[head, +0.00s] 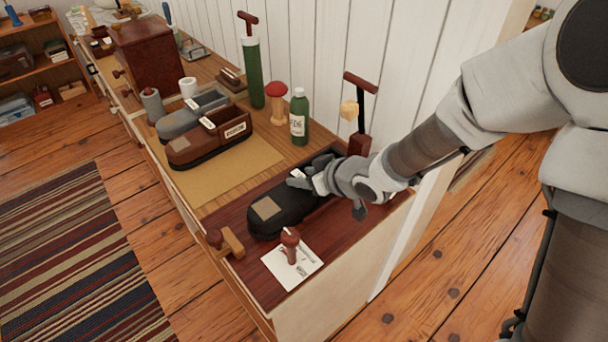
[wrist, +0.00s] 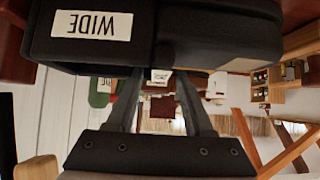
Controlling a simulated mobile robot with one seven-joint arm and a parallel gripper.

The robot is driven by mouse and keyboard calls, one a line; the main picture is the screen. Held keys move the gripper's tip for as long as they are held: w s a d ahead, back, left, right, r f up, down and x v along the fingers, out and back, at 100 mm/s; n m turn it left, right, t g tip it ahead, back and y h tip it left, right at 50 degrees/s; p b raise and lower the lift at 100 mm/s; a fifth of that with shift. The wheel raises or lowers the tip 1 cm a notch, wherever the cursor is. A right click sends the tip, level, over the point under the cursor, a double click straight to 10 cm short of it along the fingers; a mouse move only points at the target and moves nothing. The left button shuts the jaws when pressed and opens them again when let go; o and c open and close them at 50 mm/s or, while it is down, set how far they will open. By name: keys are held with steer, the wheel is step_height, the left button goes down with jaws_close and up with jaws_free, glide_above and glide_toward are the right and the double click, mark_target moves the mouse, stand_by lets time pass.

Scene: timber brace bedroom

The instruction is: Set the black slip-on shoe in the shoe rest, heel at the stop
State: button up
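The black slip-on shoe (head: 268,211) is at the near end of the cabinet top, over a dark red board (head: 222,214). Its toe, with a tan patch, points to the lower left. In the wrist view the shoe (wrist: 215,45) fills the top, with an upside-down "WIDE" label on one end. My gripper (head: 303,180) is at the shoe's opening. In the wrist view its fingers (wrist: 160,85) stand apart, their tips by the shoe and a small white tag between them. Whether they clamp the shoe is unclear. I cannot make out the shoe rest or its stop for certain.
A knobbed wooden block (head: 230,243) and a red-brown knob on a white card (head: 290,250) stand near the toe. Brown (head: 208,142) and grey (head: 190,117) shoes are on a tan mat (head: 203,187). A green bottle (head: 299,122) and dark-handled stand (head: 360,115) are behind.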

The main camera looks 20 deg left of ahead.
steer(key=shift+r, duration=0.15)
steer(key=shift+d+r+p, duration=0.15)
steer(key=shift+r+p, duration=0.1)
steer(key=shift+p, duration=0.05)
steer(key=p+v, duration=0.5)
steer(key=v, duration=0.6)
steer(key=shift+s+d, duration=0.2)
